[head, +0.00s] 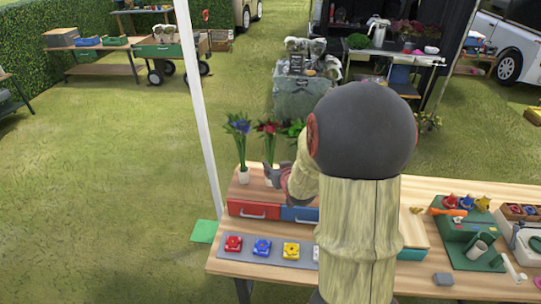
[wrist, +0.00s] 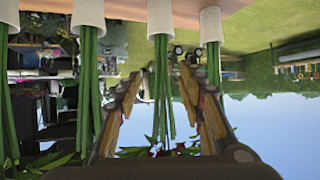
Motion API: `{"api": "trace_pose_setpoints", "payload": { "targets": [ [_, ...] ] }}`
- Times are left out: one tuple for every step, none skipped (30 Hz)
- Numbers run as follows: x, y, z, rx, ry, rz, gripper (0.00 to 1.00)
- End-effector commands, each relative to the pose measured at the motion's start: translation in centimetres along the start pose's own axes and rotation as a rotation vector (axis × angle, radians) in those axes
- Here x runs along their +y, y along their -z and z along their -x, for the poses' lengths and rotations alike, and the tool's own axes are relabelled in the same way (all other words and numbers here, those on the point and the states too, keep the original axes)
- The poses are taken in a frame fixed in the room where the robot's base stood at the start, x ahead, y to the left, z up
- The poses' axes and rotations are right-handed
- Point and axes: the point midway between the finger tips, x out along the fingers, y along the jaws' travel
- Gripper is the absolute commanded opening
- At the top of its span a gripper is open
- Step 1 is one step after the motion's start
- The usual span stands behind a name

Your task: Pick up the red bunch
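The red bunch (head: 268,128) has dark red flowers on long green stems and stands upright on the table, right of the blue bunch (head: 238,128). My gripper (head: 273,172) is low beside the red bunch's stems, and my arm hides part of this area. The wrist view is upside down. In it, my open gripper (wrist: 160,78) has a finger on each side of green stems (wrist: 163,100) that rise from a white vase (wrist: 160,18). Red flowers (wrist: 165,152) show near the bottom edge. I cannot tell whether the stems are between the fingertips or just beyond them.
Other white vases with green stems stand close on both sides, one at the left (wrist: 88,15) and one at the right (wrist: 210,25). A red drawer (head: 254,209) and a blue drawer (head: 299,214) are below the bunches. A grey mat (head: 272,241) with coloured items lies in front.

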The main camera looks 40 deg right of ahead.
Motion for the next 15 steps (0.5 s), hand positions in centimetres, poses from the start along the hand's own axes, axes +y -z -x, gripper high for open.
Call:
{"api": "trace_pose_setpoints", "payload": {
  "targets": [
    [0.0, -0.1, -0.6, 0.0, 0.001, 0.0, 0.39],
    [0.0, -0.1, -0.9, 0.0, 0.001, 0.0, 0.39],
    [-0.1, -0.1, -1.3, 0.0, 0.001, 0.0, 0.39],
    [-0.1, -0.1, -1.6, 0.0, 0.001, 0.0, 0.39],
    [-0.1, -0.1, -1.9, -0.001, 0.001, 0.0, 0.39],
    [-0.1, -0.1, -2.2, 0.0, 0.001, 0.0, 0.39],
    [-0.1, 0.0, -2.4, 0.0, 0.001, 0.0, 0.39],
    [-0.1, 0.0, -2.6, 0.0, 0.001, 0.001, 0.39],
    [-0.2, 0.0, -3.0, 0.0, 0.001, 0.001, 0.39],
    [-0.2, 0.0, -3.4, -0.001, 0.002, 0.001, 0.39],
    [-0.2, 0.1, -3.8, -0.001, 0.002, 0.002, 0.39],
    [-0.3, 0.2, -4.4, 0.0, 0.002, 0.002, 0.39],
    [-0.3, 0.2, -4.8, -0.001, 0.002, 0.002, 0.39],
    [-0.3, 0.2, -5.2, -0.001, 0.002, 0.002, 0.39],
    [-0.3, 0.2, -5.7, -0.001, 0.001, 0.001, 0.39]
  ]
}}
